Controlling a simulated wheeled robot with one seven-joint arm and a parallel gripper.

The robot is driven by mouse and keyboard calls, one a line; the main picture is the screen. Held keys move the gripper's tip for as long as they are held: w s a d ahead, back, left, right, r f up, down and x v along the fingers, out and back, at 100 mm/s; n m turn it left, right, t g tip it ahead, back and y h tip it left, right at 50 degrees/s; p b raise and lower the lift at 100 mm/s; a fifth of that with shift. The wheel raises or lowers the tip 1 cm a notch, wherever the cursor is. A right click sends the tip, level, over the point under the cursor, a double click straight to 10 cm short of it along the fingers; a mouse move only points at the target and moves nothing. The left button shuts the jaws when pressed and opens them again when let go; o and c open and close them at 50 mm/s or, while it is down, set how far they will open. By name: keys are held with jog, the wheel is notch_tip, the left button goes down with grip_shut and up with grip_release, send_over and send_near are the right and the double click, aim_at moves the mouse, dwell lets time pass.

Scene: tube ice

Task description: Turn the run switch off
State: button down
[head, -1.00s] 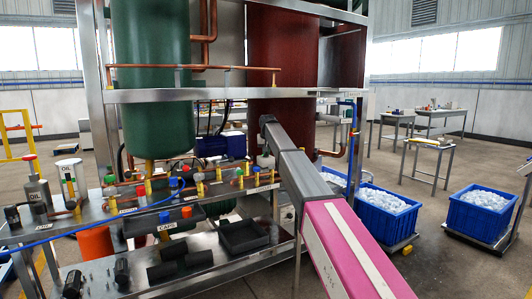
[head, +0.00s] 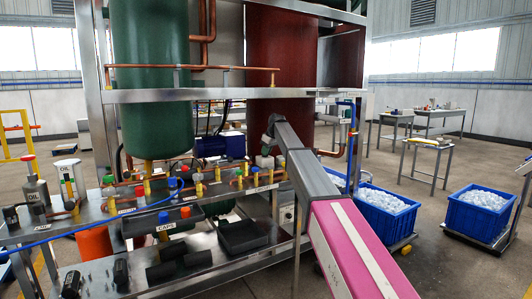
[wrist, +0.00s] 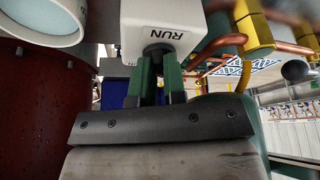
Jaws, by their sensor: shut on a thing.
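In the wrist view the run switch's white box (wrist: 170,22) carries the word RUN, which reads upside down. Its dark knob (wrist: 157,50) sticks out of the box toward me. My gripper (wrist: 158,62) has its two green fingers closed around the knob, one on each side. The fingers hide part of the knob, and I cannot read its on or off position. In the head view my arm reaches to the machine frame beside the dark red tank (head: 283,75), and my fingers cannot be made out there.
Pipes and colored valves crowd the steel bench (head: 120,222) left of my arm. A green tank (head: 150,80) hangs above it. A blue crate of ice (head: 388,220) and another blue crate (head: 478,225) stand to the right. Open floor lies between the crates and the far tables.

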jog(key=shift+n, duration=0.5)
jog(key=shift+g, duration=0.3)
jog(key=c, duration=1.2)
grip_release()
jog(key=shift+f, duration=0.1)
jog(key=shift+r, duration=0.2)
jog(key=v, duration=1)
jog(key=shift+s+d+r, duration=0.1)
jog(key=shift+d+r, duration=0.05)
jog(key=shift+r, duration=0.05)
